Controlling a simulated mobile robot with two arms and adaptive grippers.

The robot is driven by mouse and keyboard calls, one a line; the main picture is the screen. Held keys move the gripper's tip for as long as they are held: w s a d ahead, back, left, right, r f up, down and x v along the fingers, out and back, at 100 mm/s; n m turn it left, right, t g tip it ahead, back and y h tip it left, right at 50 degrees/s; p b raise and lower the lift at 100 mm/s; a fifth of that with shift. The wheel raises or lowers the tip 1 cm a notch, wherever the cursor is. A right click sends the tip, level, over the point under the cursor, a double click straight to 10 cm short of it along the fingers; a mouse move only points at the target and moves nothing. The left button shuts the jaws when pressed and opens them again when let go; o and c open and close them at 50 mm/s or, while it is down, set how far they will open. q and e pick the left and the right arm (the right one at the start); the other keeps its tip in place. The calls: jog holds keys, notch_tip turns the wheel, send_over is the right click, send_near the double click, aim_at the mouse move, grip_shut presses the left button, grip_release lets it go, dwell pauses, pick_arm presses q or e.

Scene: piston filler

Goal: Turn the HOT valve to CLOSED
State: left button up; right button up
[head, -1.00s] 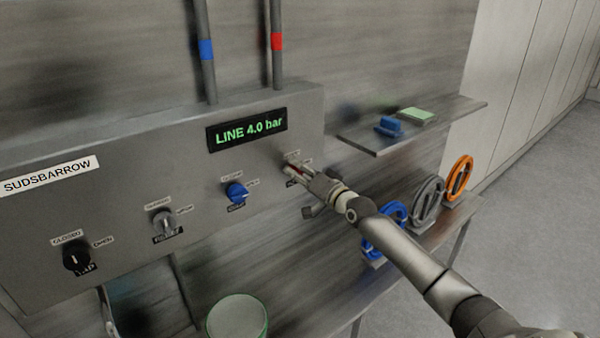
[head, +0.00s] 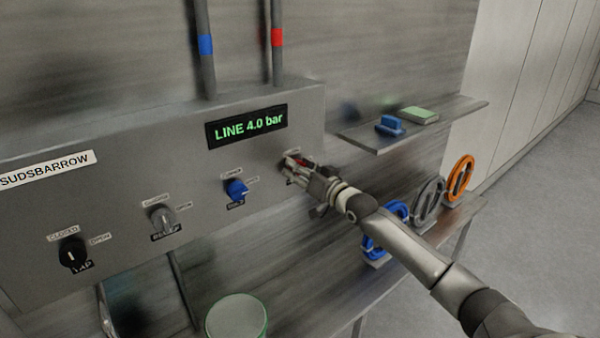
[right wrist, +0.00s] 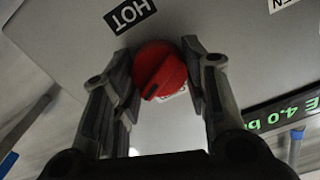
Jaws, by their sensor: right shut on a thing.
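The red HOT valve knob (right wrist: 158,70) is on the grey panel, beside the black HOT label (right wrist: 130,13) in the right wrist view. Its dark pointer slot runs diagonally there. In the head view the knob (head: 300,161) shows only in part, behind my right gripper. My right gripper (right wrist: 162,75) is shut on the red knob, with one finger on each side. It also shows in the head view (head: 296,168) at the panel's right end. The knob's CLOSED label is hidden or unreadable here. My left gripper is not in view.
A blue knob (head: 236,190), a grey knob (head: 163,219) and a black knob (head: 72,252) line the panel to the left. The display (head: 247,127) reads LINE 4.0 bar. A shelf (head: 455,112) and several ring wheels stand right. A green bucket (head: 237,318) is below.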

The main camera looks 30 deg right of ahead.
jog(key=n, duration=1.2)
jog(key=shift+a, duration=0.15)
jog(key=shift+f+n, duration=0.1)
jog(key=shift+n, duration=0.3)
jog(key=o, duration=1)
jog(key=shift+o, duration=0.2)
jog(key=shift+s, duration=0.1)
jog(key=s+d, duration=0.1)
jog(key=s, duration=1.1)
jog(key=shift+w, duration=0.1)
